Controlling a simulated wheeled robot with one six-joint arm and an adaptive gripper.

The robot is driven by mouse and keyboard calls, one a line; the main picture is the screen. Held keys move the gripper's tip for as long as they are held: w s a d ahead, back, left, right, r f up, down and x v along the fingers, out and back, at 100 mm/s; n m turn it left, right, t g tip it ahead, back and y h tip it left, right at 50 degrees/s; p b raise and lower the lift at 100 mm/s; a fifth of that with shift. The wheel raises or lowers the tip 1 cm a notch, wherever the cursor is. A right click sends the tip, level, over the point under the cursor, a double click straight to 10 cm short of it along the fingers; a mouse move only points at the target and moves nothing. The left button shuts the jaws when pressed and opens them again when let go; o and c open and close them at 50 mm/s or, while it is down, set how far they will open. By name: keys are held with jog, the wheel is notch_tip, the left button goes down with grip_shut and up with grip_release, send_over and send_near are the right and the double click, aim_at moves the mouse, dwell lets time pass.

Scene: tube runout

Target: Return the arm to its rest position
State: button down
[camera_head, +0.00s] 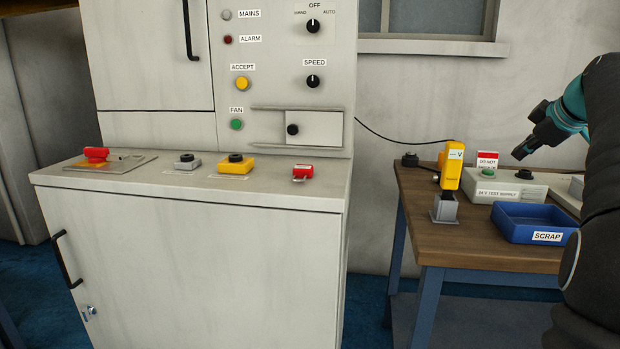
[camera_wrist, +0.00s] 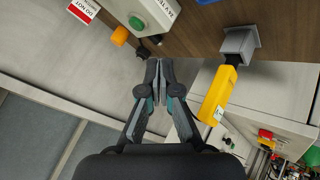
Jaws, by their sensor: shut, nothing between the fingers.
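My gripper (camera_head: 529,144) is at the right of the head view, raised over the back of the wooden bench (camera_head: 425,208). Its fingers are shut with nothing between them. In the wrist view my gripper (camera_wrist: 159,64) also shows closed and empty. A yellow tester marked "V" (camera_head: 451,168) stands upright in a grey holder (camera_head: 444,208) on the bench, to the left of my gripper and apart from it. The yellow tester also shows in the wrist view (camera_wrist: 215,98), right of my fingers.
A blue SCRAP tray (camera_head: 520,235) and a test supply box (camera_head: 511,190) with a red-and-white sign (camera_head: 487,160) sit on the bench. A grey control cabinet (camera_head: 200,250) with knobs and buttons stands at the left. The space above the tray is clear.

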jog(key=s+a+f+m+g, duration=0.15)
jog(key=s+a+f, duration=0.35)
jog(key=a, duration=0.6)
jog(key=s+a+f+m+g, duration=0.1)
jog(key=s+a+f+m, duration=0.35)
jog(key=a, duration=0.75)
jog(key=s+a+f+m, duration=0.1)
jog(key=s+a+f, duration=0.4)
jog(key=s+f, duration=0.3)
jog(key=s+a+f+m, duration=0.1)
jog(key=s+a+f, duration=0.4)
jog(key=s, duration=0.6)
notch_tip(320, 180, down, 3)
jog(key=shift+s+a+r+g, duration=0.1)
jog(key=shift+s+a+g, duration=0.25)
jog(key=shift+g, duration=0.1)
